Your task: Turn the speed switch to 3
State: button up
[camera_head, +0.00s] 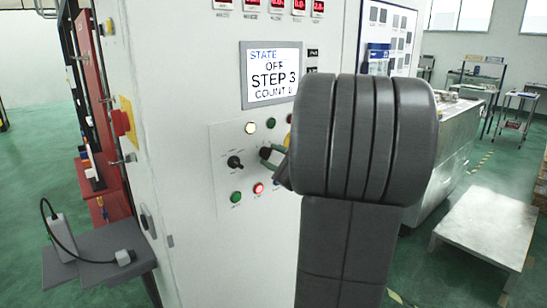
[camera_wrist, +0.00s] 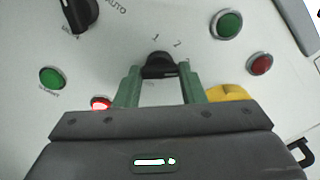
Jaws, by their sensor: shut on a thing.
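The speed switch is a black rotary knob (camera_wrist: 158,66) on the white panel, with the marks 1, 2 and 3 printed around its upper right side. My gripper (camera_wrist: 161,84) has its two green fingers on either side of this knob, shut on it. In the head view my gripper (camera_head: 274,157) is at the panel, mostly hidden behind my dark arm link; the knob shows there (camera_head: 265,152).
Another black switch (camera_wrist: 80,12), marked AUTO, is at upper left. Green (camera_wrist: 228,24) and red (camera_wrist: 260,64) buttons, a lit red one (camera_wrist: 101,103) and a yellow part (camera_wrist: 228,93) are close around. The display (camera_head: 272,75) reads STATE OFF, STEP 3.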

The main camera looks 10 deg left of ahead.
jog(key=shift+f, duration=0.1)
jog(key=o, duration=1)
jog(key=b+v, duration=0.2)
jog(key=v, duration=1.2)
jog(key=shift+w+a, duration=0.1)
jog(key=p+x, duration=0.2)
jog(key=x, duration=1.1)
jog(key=shift+w+a, duration=0.25)
jog(key=shift+a, duration=0.05)
